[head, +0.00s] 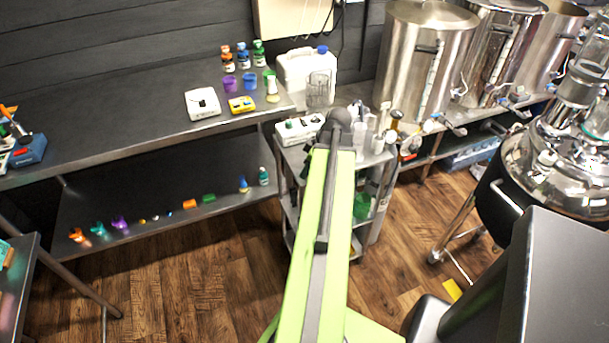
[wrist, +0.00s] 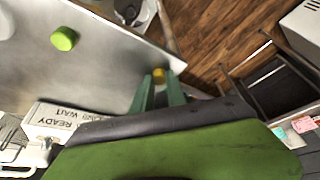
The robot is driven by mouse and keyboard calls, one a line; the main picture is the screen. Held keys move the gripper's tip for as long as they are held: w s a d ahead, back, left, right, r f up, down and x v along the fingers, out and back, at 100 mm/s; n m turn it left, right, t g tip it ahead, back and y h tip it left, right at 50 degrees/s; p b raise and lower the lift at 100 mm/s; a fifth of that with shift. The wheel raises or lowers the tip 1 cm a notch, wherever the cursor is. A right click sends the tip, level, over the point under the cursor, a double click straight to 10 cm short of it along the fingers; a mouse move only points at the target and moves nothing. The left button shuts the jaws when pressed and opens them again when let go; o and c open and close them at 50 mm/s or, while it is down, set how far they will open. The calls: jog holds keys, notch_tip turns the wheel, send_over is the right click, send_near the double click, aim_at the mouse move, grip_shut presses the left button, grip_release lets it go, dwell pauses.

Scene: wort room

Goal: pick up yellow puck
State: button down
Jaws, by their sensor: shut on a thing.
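The yellow puck (wrist: 159,73) shows in the wrist view as a small orange-yellow round piece between the tips of my gripper's green fingers. My gripper (wrist: 158,79) is shut on it. Behind the puck lies the edge of a grey metal top (wrist: 105,60); I cannot tell whether the puck touches it or is held above it. In the head view my arm reaches to the steel cart and its dark end hides the gripper and the puck.
A green round piece (wrist: 64,39) lies on the metal top. A white READY/WAIT box (wrist: 60,120) is close to my gripper. In the head view, a white box (head: 299,130) and bottles crowd the cart, with steel kettles (head: 425,60) behind. Wooden floor (head: 200,270) is open left.

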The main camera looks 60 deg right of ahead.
jog(key=shift+r+p, duration=0.5)
notch_tip(320, 180, up, 4)
jog(key=p, duration=0.3)
jog(key=shift+f+p, duration=0.1)
jog(key=shift+p, duration=0.3)
jog(key=s+d+r+p, duration=0.5)
jog(key=s+r+p, duration=0.1)
jog(key=s, duration=0.4)
jog(key=shift+s+d, duration=0.2)
jog(key=shift+w+r, duration=0.1)
